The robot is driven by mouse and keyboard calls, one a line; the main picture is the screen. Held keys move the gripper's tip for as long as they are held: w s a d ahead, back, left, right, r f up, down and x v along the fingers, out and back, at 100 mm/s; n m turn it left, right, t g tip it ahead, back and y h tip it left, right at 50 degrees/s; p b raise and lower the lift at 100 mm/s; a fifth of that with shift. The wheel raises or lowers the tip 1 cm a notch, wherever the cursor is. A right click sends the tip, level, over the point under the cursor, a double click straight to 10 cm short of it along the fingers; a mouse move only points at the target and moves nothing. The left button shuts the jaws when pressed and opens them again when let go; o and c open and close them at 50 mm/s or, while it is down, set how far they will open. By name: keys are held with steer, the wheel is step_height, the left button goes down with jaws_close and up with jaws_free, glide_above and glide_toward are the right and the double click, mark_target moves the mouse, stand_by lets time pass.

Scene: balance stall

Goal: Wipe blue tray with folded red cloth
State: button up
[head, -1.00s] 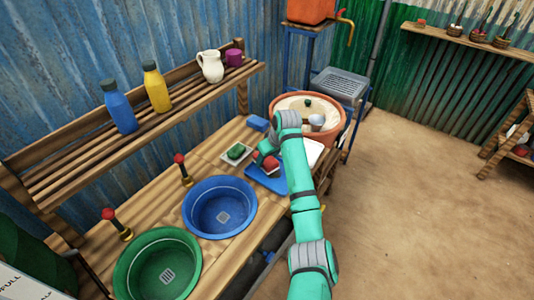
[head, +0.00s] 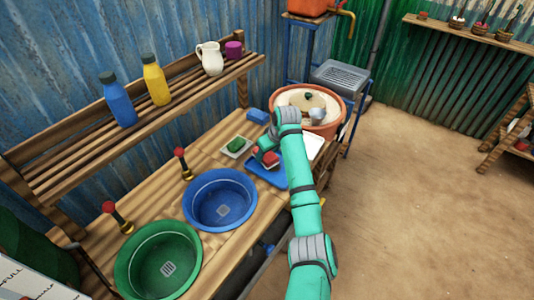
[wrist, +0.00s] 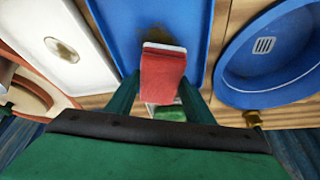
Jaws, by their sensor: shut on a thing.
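The blue tray (head: 262,177) lies flat on the wooden bench, partly hidden by my arm. The folded red cloth (head: 271,157) is over the tray in the head view. My gripper (wrist: 160,95) is shut on the red cloth (wrist: 163,74), with a finger on each side of it. In the wrist view the cloth shows a pale edge, and the blue tray (wrist: 115,18) spreads beneath and beyond it. I cannot tell whether the cloth touches the tray.
A blue basin (head: 190,207) and a green basin (head: 123,270) are set in the bench at left. A green sponge (head: 236,145) on a white dish and a blue block (head: 257,116) lie behind the tray. A white board (wrist: 70,75) and a clay tub (head: 341,117) are close by.

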steer(key=shift+s+d+f, duration=0.1)
steer(key=shift+s+d, duration=0.65)
steer(key=shift+d, duration=0.25)
steer(key=shift+s+d, duration=0.75)
steer(key=shift+d, duration=0.25)
steer(key=shift+s+d+f, duration=0.1)
steer(key=shift+s+d, duration=0.65)
steer(key=shift+d, duration=0.25)
steer(key=shift+s+d, duration=0.2)
steer(key=shift+f, duration=0.15)
steer(key=shift+w+a+f, duration=0.1)
steer(key=shift+w+a, duration=0.7)
steer(key=shift+a, duration=0.3)
steer(key=shift+w+a+f, duration=0.1)
steer(key=shift+w+a, duration=0.75)
steer(key=shift+a, duration=0.2)
steer(key=shift+w+a+f, duration=0.1)
steer(key=shift+w+a, duration=0.7)
steer(key=shift+a, duration=0.3)
steer(key=shift+r, duration=3.05)
steer(key=shift+r, duration=0.15)
